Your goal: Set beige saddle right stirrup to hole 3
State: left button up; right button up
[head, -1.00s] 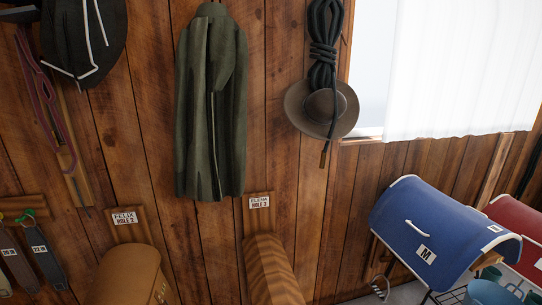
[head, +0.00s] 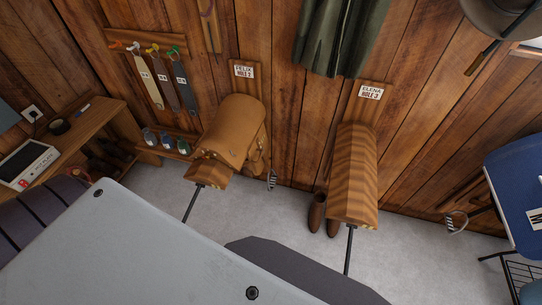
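The beige saddle (head: 230,130) is tan and sits on a wooden wall rack below a sign reading FELIX, HOLE 2 (head: 244,71). A metal stirrup (head: 271,180) hangs low beside its right side, near the wall. The strap holes are too small to make out. Another sign, reading ELENA, HOLE 3 (head: 370,91), is above an empty wooden rack (head: 353,175) to the right. Neither of my grippers is in view.
Brown boots (head: 317,212) stand by the empty rack. Numbered straps (head: 161,80) hang at the left above a small shelf of bottles. A wooden bench (head: 105,130) is farther left. A blue pad (head: 520,190) and another stirrup (head: 455,222) are at the right.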

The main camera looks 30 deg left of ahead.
aim_at(236, 131)
jog(key=k+j+u, duration=0.1)
jog(key=u, duration=0.75)
jog(key=i+j, duration=0.1)
jog(key=j, duration=0.4)
jog(key=i+j, duration=0.1)
jog(key=j, duration=0.4)
jog(key=i+j, duration=0.1)
jog(key=j, duration=0.4)
jog(key=i+j, duration=0.1)
jog(key=j, duration=0.35)
jog(key=l+z, duration=0.1)
jog(key=l, duration=0.3)
jog(key=k+l+z, duration=0.1)
jog(key=l, duration=0.35)
